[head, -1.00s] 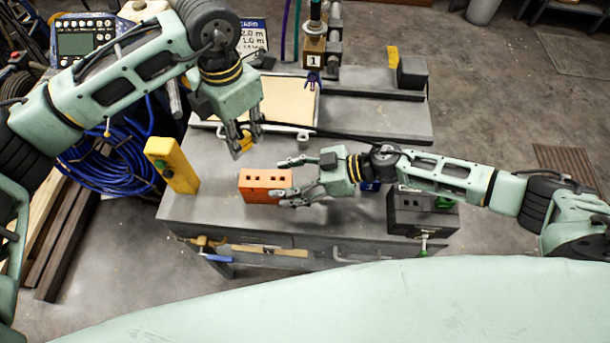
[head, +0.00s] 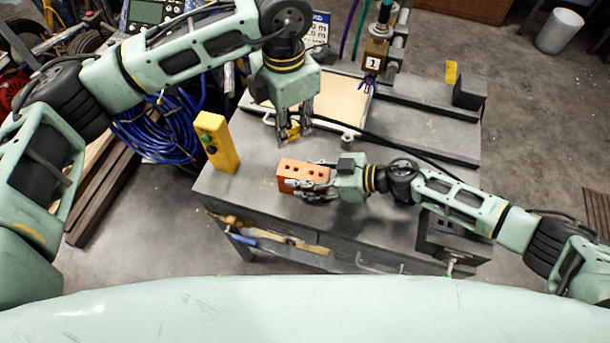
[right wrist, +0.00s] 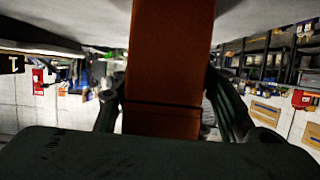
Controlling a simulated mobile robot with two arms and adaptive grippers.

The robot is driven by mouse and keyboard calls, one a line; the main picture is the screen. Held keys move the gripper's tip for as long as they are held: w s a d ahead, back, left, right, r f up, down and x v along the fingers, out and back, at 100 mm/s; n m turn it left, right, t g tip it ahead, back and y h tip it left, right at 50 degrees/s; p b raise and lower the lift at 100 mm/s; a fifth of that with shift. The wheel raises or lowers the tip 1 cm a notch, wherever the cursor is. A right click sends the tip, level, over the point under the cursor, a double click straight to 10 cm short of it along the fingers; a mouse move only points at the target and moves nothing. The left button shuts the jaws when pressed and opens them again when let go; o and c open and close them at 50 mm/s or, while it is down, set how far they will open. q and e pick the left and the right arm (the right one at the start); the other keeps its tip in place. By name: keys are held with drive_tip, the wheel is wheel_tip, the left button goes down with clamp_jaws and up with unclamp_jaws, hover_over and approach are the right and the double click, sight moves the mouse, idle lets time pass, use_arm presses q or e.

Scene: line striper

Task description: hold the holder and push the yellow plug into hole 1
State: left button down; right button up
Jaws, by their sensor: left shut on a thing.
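The orange holder (head: 290,169), a block with several dark holes in its top, stands on the grey bench. Hole numbers are too small to read. My right gripper (head: 318,178) has its fingers on either side of the holder. In the right wrist view, the holder (right wrist: 168,70) fills the space between the fingers; whether both press on it is unclear. My left gripper (head: 292,138) points down above and behind the holder, shut on the yellow plug (head: 293,130). The plug is apart from the holder, and its lower end is partly hidden by the fingers.
A yellow box with a green button (head: 218,145) stands at the bench's left. A framed pale board (head: 335,98) and a post with a "1" label (head: 373,63) are behind. A dark box (head: 452,236) sits at the right front.

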sight(289, 137)
clamp_jaws()
use_arm(q)
drive_tip(key=m, duration=0.1)
drive_tip(key=f+m, duration=0.1)
drive_tip(key=m, duration=0.1)
drive_tip(key=f+m, duration=0.1)
drive_tip(key=m, duration=0.2)
drive_tip(key=f+m, duration=0.1)
drive_tip(key=m, duration=0.2)
drive_tip(key=shift+f, duration=0.3)
drive_tip(key=shift+f+m, duration=0.2)
drive_tip(key=shift+m, duration=0.1)
